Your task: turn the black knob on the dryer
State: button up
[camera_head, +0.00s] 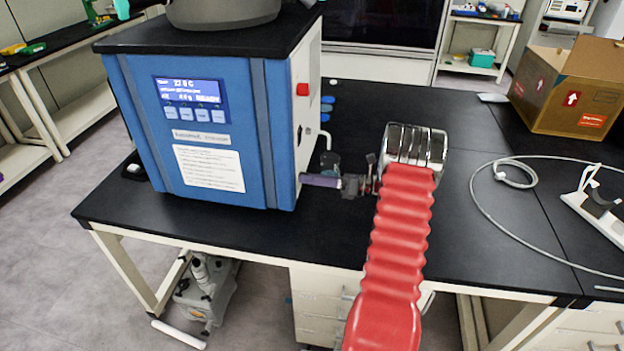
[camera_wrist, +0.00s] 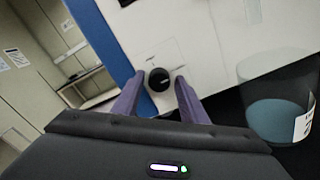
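The dryer (camera_head: 240,190) is a blue and white box with a lit display, standing on the black table at the left in the head view. Its white right side shows in the wrist view (camera_wrist: 205,40). The black knob (camera_wrist: 160,79) is round and sits low on that white side; it is hidden in the head view. My gripper (camera_wrist: 159,88) is open, its two purple fingers spread with the knob showing between them, beyond the tips. I cannot tell the exact gap. In the head view my gripper (camera_head: 303,180) is beside the dryer's lower right edge.
A clear beaker (camera_wrist: 277,112) stands just right of my fingers in the wrist view. A red button (camera_head: 302,90) is higher on the dryer's side. A cardboard box (camera_head: 570,90) and a white cable (camera_head: 480,205) lie on the right. The table between is mostly clear.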

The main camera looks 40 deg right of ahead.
jog(key=c, duration=0.8)
jog(key=shift+n, duration=0.3)
jog(key=shift+c, duration=0.2)
jog(key=n, duration=1.7)
jog(key=shift+d, duration=0.1)
jog(key=shift+f, duration=0.1)
jog(key=o, duration=1.1)
jog(key=shift+n, duration=0.3)
jog(key=shift+c, duration=0.2)
